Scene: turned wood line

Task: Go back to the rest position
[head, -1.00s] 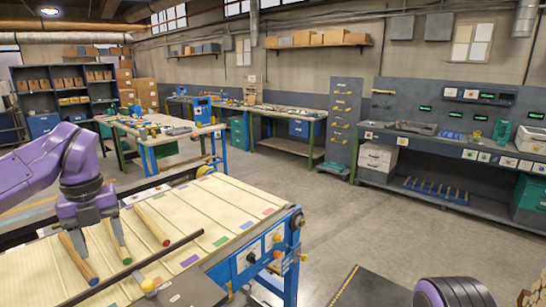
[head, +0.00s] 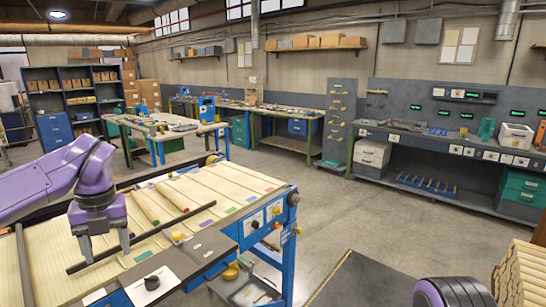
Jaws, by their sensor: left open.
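My left gripper (head: 106,253) is open with its fingers pointing down over the near part of the slatted wooden conveyor (head: 235,187). My right gripper is out of view; only a purple and black part of my right arm shows at the bottom right.
A dark rail (head: 150,234) crosses the conveyor close by the left gripper. A stack of wooden pieces (head: 525,275) stands at the lower right. Open floor (head: 350,222) lies right of the conveyor.

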